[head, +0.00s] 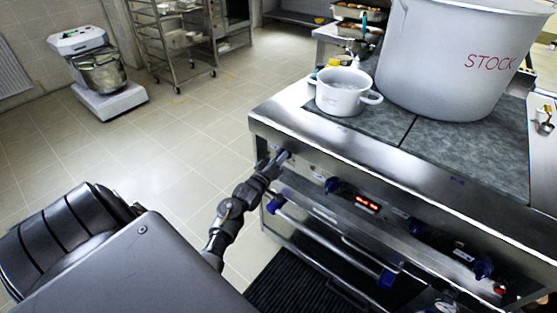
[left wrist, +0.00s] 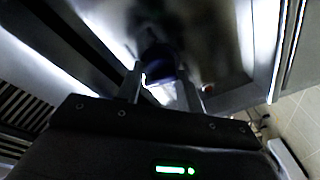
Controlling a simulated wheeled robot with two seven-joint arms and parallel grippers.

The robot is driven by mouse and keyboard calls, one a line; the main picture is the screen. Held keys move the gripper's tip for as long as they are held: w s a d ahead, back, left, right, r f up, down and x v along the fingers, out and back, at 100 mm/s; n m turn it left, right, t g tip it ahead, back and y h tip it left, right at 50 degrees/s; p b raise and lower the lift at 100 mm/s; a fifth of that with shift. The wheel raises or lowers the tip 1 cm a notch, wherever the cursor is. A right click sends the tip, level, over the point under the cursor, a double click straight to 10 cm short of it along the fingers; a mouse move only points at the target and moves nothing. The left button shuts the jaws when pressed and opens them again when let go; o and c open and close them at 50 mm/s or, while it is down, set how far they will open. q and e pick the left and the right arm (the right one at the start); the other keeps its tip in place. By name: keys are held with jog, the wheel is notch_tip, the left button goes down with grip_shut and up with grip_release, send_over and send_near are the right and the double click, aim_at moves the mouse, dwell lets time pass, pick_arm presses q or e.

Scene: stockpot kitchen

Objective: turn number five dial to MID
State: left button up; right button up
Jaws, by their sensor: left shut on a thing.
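The stove's front panel (head: 385,195) carries a row of dark blue dials. One dial, at the panel's left end, is between the fingers of my left gripper (head: 278,160) and is mostly hidden by it in the head view. In the left wrist view this dark blue dial (left wrist: 160,62) shows between the two fingertips of the left gripper (left wrist: 163,85), which is shut on it. I cannot read the dial's number or its setting. Other blue dials are at the middle (head: 332,185) and further right (head: 415,226) (head: 483,267). My right gripper is not in view.
A small white pot (head: 342,97) and a large stockpot (head: 445,60) stand on the stove top. A red lit display (head: 367,203) is on the panel. An oven rail (head: 325,243) runs below it. The tiled floor to the left is open.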

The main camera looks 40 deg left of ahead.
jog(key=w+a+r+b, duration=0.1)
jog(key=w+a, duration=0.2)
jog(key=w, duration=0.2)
pick_arm(q)
jog(key=shift+a+f+m+h+p, duration=0.15)
jog(key=shift+m+h, duration=0.6)
jog(key=shift+m, duration=4.9)
jog(key=shift+d+r+m+h+p, duration=0.1)
jog(key=shift+m+h, duration=0.7)
jog(key=shift+m, duration=4.8)
jog(key=shift+a+f+m+h+p, duration=0.15)
jog(key=shift+m+h, duration=0.6)
jog(key=shift+m, duration=4.9)
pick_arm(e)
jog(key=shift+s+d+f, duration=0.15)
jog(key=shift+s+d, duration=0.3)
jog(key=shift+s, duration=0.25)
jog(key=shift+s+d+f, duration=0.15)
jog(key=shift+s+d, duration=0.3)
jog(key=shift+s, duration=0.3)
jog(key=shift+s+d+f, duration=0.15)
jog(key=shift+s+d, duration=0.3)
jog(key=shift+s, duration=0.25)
pick_arm(q)
jog(key=shift+d, duration=0.1)
